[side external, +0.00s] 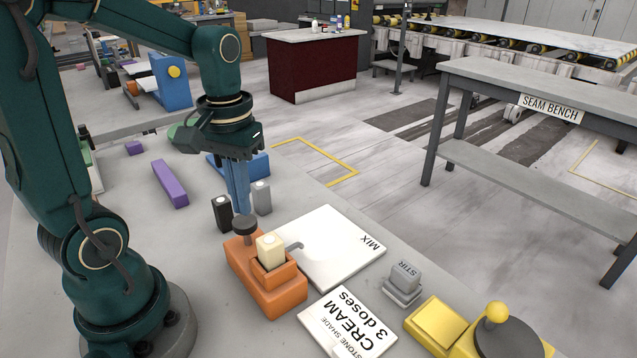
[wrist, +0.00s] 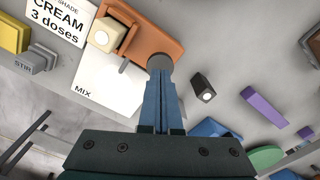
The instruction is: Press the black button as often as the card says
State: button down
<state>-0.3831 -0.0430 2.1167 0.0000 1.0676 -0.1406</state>
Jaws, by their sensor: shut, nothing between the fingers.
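The black button (side external: 244,226) is a dark round knob on top of an orange dispenser (side external: 272,290); it also shows in the wrist view (wrist: 160,62). My gripper (side external: 241,208) is shut and empty, its blue fingers pointing down at the knob. In the wrist view the fingertips (wrist: 161,74) overlap the knob's edge; I cannot tell whether they touch it. A cream block-shaped cartridge (side external: 271,250) sits in the dispenser, its spout over a white plate marked MIX (side external: 335,250). The white card (side external: 345,325) reads "STONE SHADE CREAM 3 doses".
A black cartridge (side external: 222,213) and a grey one (side external: 262,198) stand close beside my fingers. A grey STIR button (side external: 403,283) and a yellow block (side external: 437,325) with a yellow ball lever (side external: 497,313) lie to the right. A purple block (side external: 170,183) lies to the left.

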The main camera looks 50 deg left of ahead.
aim_at(245, 221)
jog(key=shift+f, duration=2)
jog(key=shift+r, duration=2)
notch_tip(245, 221, up, 6)
